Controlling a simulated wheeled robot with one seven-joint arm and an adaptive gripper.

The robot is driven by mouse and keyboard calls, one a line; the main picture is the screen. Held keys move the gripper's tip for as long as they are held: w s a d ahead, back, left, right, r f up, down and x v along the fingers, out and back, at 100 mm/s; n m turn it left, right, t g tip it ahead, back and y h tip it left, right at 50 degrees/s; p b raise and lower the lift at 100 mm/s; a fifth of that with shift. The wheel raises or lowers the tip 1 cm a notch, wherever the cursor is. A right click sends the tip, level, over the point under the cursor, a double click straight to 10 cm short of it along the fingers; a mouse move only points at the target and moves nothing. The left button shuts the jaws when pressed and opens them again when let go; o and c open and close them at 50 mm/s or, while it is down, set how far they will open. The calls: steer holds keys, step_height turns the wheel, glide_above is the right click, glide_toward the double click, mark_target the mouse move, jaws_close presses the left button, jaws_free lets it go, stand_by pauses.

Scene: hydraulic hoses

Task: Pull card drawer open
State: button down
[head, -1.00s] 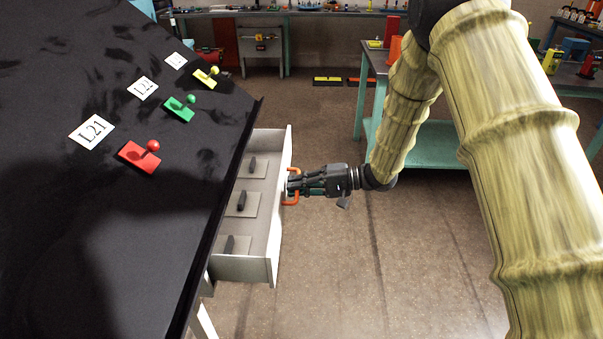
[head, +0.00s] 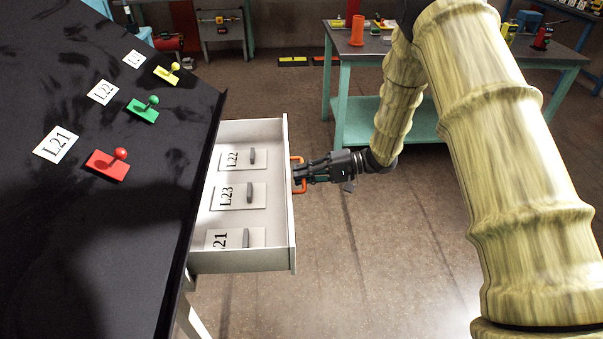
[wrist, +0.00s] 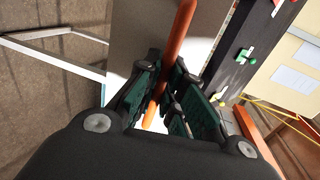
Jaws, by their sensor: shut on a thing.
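The white card drawer (head: 291,215) stands out from under the black-topped table on its right side. The orange drawer handle (head: 298,186) is on the drawer's front. My gripper (head: 304,174) is shut on the handle; in the wrist view the orange bar (wrist: 172,60) runs between its dark green fingers (wrist: 160,92).
The black tabletop (head: 60,200) carries red (head: 108,165), green (head: 143,110) and yellow (head: 168,74) knobbed blocks beside cards L21 (head: 55,145), L22 (head: 103,92) and a third. A teal-legged table (head: 350,90) stands behind my arm. The floor right of the drawer is clear.

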steer(key=c, duration=1.5)
jaws_free()
steer(key=shift+c, duration=0.2)
steer(key=d+r, duration=0.2)
steer(key=d, duration=1)
steer(key=shift+s+r, duration=0.15)
